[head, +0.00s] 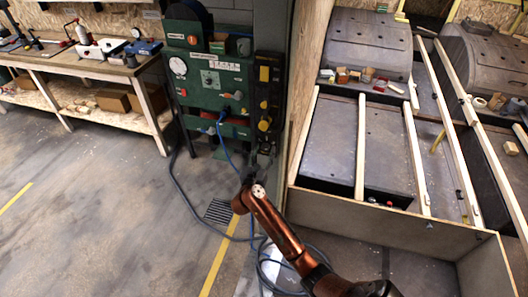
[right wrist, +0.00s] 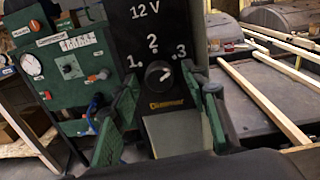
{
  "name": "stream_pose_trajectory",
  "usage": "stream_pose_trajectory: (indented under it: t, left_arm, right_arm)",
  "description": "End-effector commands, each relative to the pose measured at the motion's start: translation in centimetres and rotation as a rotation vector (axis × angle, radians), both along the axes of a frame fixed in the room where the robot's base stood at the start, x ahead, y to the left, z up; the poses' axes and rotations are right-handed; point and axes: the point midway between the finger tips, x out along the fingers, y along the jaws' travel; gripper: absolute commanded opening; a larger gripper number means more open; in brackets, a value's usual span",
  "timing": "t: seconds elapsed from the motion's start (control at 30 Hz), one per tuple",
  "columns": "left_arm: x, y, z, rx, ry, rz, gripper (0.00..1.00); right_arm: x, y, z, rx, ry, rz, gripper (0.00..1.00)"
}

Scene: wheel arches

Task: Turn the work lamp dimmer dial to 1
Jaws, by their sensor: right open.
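The dimmer dial (right wrist: 158,73) is a small round black knob on a black panel (right wrist: 130,30) marked 12 V, with 1 at its left, 2 above and 3 at its right. A light mark shows on the knob, but I cannot tell surely which number it points to. My right gripper (right wrist: 164,92) is open, its green-padded fingers apart on the left and right of the dial; I see no contact. In the head view my right gripper (head: 262,163) is at the lower end of the black panel, where the dial is too small to make out. My left gripper is not in view.
A green control cabinet (head: 212,75) with gauge and knobs stands left of the black panel. A blue cable (head: 226,150) hangs beside my arm. A wooden-walled bay with pale battens (head: 361,145) lies to the right, a workbench (head: 90,65) at far left.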

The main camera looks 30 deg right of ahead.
Motion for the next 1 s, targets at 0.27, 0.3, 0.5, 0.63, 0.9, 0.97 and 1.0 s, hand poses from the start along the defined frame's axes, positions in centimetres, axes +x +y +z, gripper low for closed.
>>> stream_pose_trajectory:
  t: [0.27,0.3,0.5,0.63,0.9,0.97,1.0]
  left_arm:
    - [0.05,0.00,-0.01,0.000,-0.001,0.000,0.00]
    - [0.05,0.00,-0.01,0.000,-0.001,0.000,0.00]
    - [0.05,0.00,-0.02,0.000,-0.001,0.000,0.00]
    - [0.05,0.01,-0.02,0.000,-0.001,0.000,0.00]
    - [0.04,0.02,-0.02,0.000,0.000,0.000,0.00]
    - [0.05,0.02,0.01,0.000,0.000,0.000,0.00]
    - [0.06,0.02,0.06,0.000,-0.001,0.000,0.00]
  right_arm:
    - [0.16,-0.15,0.01,0.000,0.000,0.001,0.42]
    - [0.16,-0.14,0.01,0.000,0.000,0.001,0.40]
    - [0.14,-0.14,0.00,-0.001,0.001,0.001,0.27]
    - [0.13,-0.14,-0.01,-0.001,0.001,0.001,0.18]
    - [0.13,-0.12,-0.02,-0.001,0.001,0.001,0.00]
    - [0.14,-0.11,-0.01,-0.001,0.002,0.001,0.00]
    - [0.14,-0.12,0.01,-0.003,0.003,0.001,0.00]
